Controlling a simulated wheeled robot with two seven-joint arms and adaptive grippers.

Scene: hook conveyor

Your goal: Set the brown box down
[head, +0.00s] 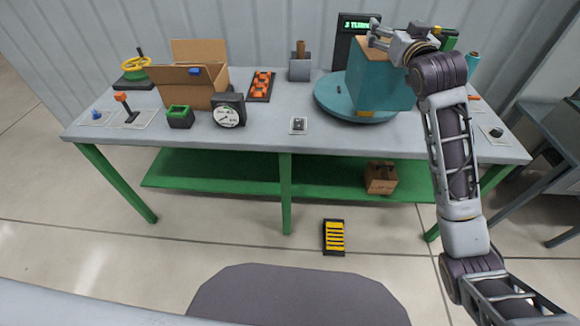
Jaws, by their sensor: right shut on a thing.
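My right gripper (378,34) is at the upper edge of a box with a teal front (380,82) and a brown upper part, and is shut on it. The box is upright over the round teal turntable (328,99) at the right of the table; I cannot tell whether its base touches the disc. The gripper and wrist hide part of its top right. A brown cardboard box (188,92) with raised flaps stands open at the left of the table. A smaller brown box (380,178) sits on the green lower shelf. My left gripper is not in view.
The grey table (255,134) also holds a dial gauge (229,112), a green-rimmed cup (180,117), an orange-patterned tray (261,86) and a lever (126,108). A display (356,24) stands behind the turntable. A yellow-slatted block (334,237) lies on the floor.

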